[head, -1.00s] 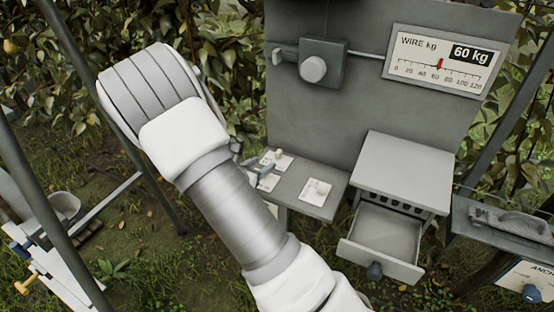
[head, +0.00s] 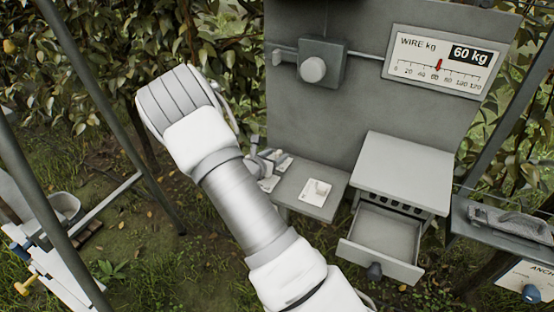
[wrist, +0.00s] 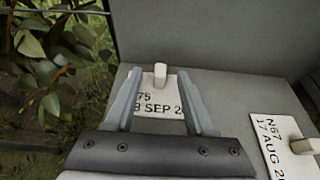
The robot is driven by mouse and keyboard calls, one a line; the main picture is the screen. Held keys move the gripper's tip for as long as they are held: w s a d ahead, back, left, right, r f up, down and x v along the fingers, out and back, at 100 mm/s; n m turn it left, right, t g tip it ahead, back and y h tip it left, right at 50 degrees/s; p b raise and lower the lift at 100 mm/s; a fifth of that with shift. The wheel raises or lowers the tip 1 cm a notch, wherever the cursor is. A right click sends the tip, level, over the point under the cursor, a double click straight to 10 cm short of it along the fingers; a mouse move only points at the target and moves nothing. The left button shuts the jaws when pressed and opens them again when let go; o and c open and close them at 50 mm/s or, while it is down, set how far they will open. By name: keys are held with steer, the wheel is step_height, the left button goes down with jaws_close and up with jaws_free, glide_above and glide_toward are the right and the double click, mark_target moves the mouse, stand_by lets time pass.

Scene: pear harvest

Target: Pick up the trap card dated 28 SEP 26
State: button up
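In the wrist view, a white card (wrist: 158,103) lies on the grey shelf with a pale upright tab (wrist: 160,74) at its far edge. Its readable print is "8 SEP 2"; the ends of the line are hidden by my fingers. My gripper (wrist: 160,84) is open, with one finger on each side of this card and its tab, and nothing held. A second card (wrist: 278,140) to the right reads "N67 17 AUG". In the head view, my gripper (head: 262,162) is over the left end of the shelf, partly covering the cards there.
Another card (head: 317,191) lies clear on the grey shelf (head: 325,212). A grey cabinet (head: 405,170) with an open, empty drawer (head: 385,232) stands right of it. An upright grey panel (head: 330,115) with a wire gauge (head: 440,62) rises behind. Leaves (wrist: 55,50) show left of the shelf.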

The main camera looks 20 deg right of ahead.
jaws_close()
